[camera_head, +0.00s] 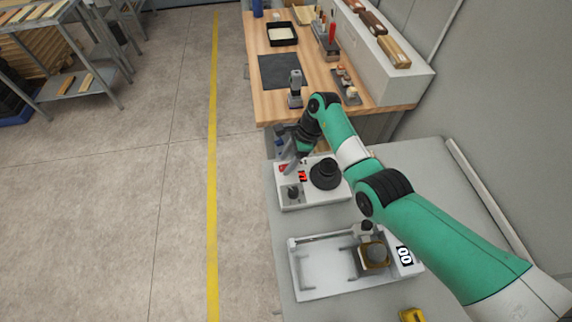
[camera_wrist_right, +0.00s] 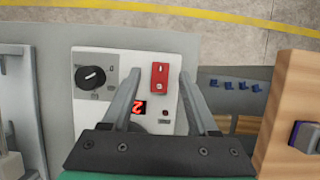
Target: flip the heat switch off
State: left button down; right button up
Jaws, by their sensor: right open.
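The heat switch (camera_wrist_right: 160,77) is a red rocker on the white panel of a hotplate unit (camera_wrist_right: 115,67). In the right wrist view it lies between the two fingertips of my right gripper (camera_wrist_right: 158,74), which is open and empty. Contact with the switch cannot be told. In the head view the right gripper (camera_head: 288,163) hangs over the back left of the hotplate unit (camera_head: 318,200), by the red switch (camera_head: 283,168). A red lit display (camera_wrist_right: 139,107) and a black knob (camera_wrist_right: 91,78) share the panel. My left gripper is not in view.
A black round plate (camera_head: 325,173) sits on the unit. A white coater frame (camera_head: 310,287) with a small display stands in front on the grey bench (camera_head: 415,155). Behind is a wooden bench (camera_head: 268,103) with a stamp-like tool (camera_head: 295,90). Open floor lies left.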

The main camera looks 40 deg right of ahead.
jog(key=shift+w+a+f, duration=0.1)
jog(key=shift+a+f, duration=0.05)
jog(key=shift+f, duration=0.3)
grip_shut()
